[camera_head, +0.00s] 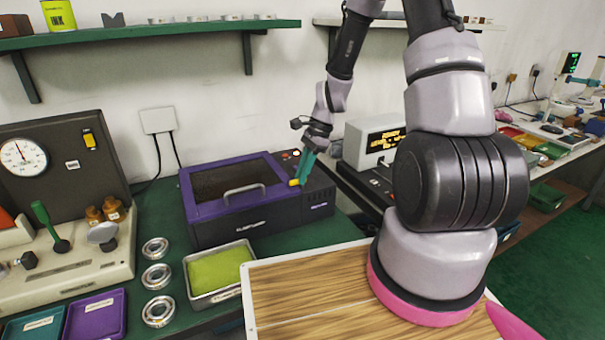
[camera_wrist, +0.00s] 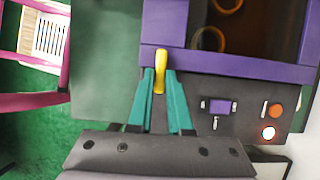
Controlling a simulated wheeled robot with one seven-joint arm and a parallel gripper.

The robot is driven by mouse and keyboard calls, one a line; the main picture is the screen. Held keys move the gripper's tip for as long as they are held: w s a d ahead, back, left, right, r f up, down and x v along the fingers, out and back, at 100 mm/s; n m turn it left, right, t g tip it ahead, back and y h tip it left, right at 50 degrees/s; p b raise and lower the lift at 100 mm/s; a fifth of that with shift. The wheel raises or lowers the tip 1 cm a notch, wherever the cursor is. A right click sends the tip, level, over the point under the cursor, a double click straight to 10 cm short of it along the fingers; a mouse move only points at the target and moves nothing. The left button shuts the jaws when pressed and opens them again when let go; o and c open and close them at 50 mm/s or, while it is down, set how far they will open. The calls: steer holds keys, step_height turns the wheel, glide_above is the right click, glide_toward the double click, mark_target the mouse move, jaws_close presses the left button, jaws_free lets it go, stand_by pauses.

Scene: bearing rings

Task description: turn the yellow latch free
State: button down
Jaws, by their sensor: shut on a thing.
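The yellow latch (camera_head: 294,182) sits at the right front corner of the purple lid frame (camera_head: 215,209) on a black box (camera_head: 265,219). In the wrist view the latch (camera_wrist: 160,72) stands between my teal fingertips and overlaps the purple frame edge. My gripper (camera_head: 303,174) is shut on the latch, with the fingers (camera_wrist: 161,80) on either side of it. The lid lies closed, with a dark window and a grey handle (camera_head: 244,193). Ring-like shapes show dimly through the window in the wrist view.
Three metal bearing rings (camera_head: 156,276) stand in a row left of a tray (camera_head: 219,273) with a green pad. A gauge machine (camera_head: 62,200) is at the left. A display unit (camera_head: 372,143) stands right of the box. A green shelf (camera_head: 150,31) hangs above.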

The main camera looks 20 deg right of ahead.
steer(key=shift+n, duration=0.3)
steer(key=n+g, duration=0.1)
steer(key=n, duration=0.2)
steer(key=shift+w+n+h, duration=0.1)
steer(key=shift+n+h, duration=0.3)
steer(key=n+g, duration=0.1)
steer(key=n, duration=0.1)
steer(key=n+h, duration=0.1)
steer(key=n, duration=0.1)
steer(key=shift+a+n+g, duration=0.1)
steer(key=shift+n+g, duration=0.2)
steer(key=shift+g, duration=0.1)
steer(key=n+h, duration=0.1)
steer(key=n, duration=0.3)
steer(key=shift+g+h, duration=0.3)
steer(key=shift+h, duration=0.1)
steer(key=n, duration=0.2)
steer(key=n+h, duration=0.1)
steer(key=n, duration=0.1)
steer(key=shift+n+h, duration=0.3)
steer(key=c, duration=0.8)
jaws_free()
steer(key=shift+c, duration=0.2)
